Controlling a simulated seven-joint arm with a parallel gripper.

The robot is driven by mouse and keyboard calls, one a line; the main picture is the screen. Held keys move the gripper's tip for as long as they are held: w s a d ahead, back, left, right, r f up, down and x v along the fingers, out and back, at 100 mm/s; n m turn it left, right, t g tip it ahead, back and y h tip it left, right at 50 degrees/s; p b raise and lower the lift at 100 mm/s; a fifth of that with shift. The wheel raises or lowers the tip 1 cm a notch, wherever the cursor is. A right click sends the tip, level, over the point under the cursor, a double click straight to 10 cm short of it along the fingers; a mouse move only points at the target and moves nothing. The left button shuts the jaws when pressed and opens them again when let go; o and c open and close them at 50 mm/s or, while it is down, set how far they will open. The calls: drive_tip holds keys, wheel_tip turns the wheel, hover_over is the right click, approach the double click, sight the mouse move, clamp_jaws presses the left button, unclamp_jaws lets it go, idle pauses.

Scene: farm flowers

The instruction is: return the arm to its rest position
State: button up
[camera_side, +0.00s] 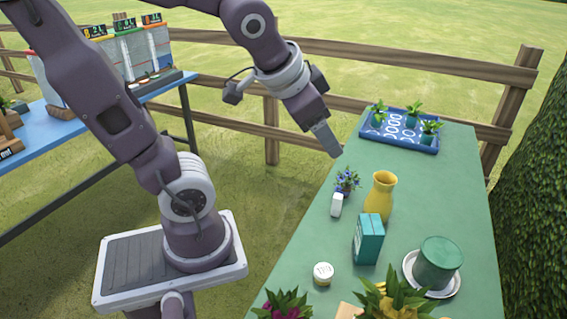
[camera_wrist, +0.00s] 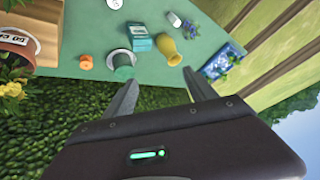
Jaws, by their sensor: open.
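My gripper (camera_side: 326,140) hangs in the air above the far left edge of the green table (camera_side: 320,250) in the side view. In the wrist view its two fingers stand apart with nothing between them, so my gripper (camera_wrist: 160,98) is open and empty. My arm is raised and bent, reaching from its base at the left of the table towards the fence.
On the table stand a yellow vase (camera_side: 381,195), a teal box (camera_side: 368,239), a green pot (camera_side: 438,262) on a plate, a white-lidded jar (camera_side: 323,273), blue flowers (camera_side: 347,181) and a blue tray (camera_side: 400,140) with seedlings. A wooden fence (camera_side: 400,65) runs behind.

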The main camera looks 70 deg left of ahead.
drive_tip(key=s+d+g+h, duration=0.1)
drive_tip(key=s+d+h, duration=0.1)
drive_tip(key=s+d, duration=0.4)
drive_tip(key=s, duration=0.3)
drive_tip(key=shift+s+d+f+n, duration=0.3)
drive_tip(key=shift+d+f, duration=0.05)
